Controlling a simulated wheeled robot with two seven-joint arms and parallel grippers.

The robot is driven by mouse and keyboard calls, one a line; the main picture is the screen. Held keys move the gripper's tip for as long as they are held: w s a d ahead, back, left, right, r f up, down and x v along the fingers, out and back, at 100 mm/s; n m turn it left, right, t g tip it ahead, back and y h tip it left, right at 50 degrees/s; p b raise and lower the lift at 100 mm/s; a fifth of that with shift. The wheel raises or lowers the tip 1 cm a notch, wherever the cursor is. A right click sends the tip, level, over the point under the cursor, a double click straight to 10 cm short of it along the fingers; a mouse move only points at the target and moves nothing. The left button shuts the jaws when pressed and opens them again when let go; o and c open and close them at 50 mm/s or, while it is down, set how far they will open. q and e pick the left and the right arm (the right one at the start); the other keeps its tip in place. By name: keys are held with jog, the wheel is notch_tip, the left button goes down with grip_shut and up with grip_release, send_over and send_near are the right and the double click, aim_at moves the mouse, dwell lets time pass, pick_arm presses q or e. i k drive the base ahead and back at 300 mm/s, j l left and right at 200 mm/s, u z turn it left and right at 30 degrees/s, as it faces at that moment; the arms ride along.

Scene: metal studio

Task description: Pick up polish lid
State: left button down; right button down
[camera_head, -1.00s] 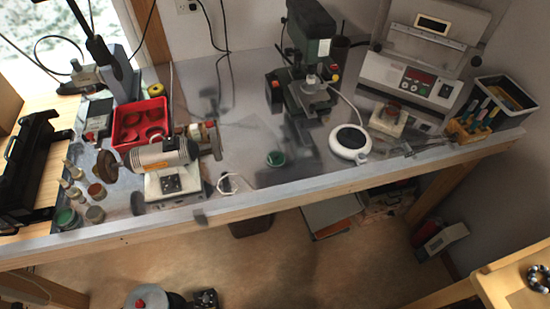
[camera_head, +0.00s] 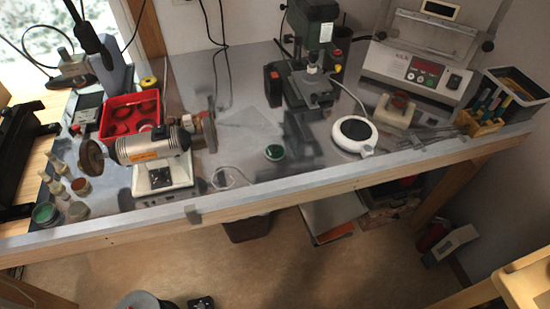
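A small round green lid-like disc (camera_head: 274,152) with a pale rim lies on the grey workbench top (camera_head: 240,178), between the bench grinder and the drill press. It looks like the polish lid, but I cannot read any marking. An open-looking jar with green content (camera_head: 45,214) stands at the bench's front left corner. Neither of my grippers shows in the head view, so nothing is seen touching the disc.
A polishing motor (camera_head: 155,150) stands left of the disc, with a red tray (camera_head: 130,112) behind it. A drill press (camera_head: 312,60) stands behind right, and a white round device (camera_head: 355,134) to the right. A thin cable (camera_head: 228,178) lies close left.

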aim_at(273, 152)
jog(key=k+j, duration=0.15)
jog(key=j, duration=0.25)
jog(key=k+j, duration=0.15)
jog(key=j, duration=0.25)
jog(key=k+j, duration=0.15)
jog(key=j, duration=0.25)
jog(key=k+j, duration=0.15)
jog(key=j, duration=0.3)
jog(key=k+j, duration=0.15)
jog(key=j, duration=0.25)
jog(key=z, duration=1.75)
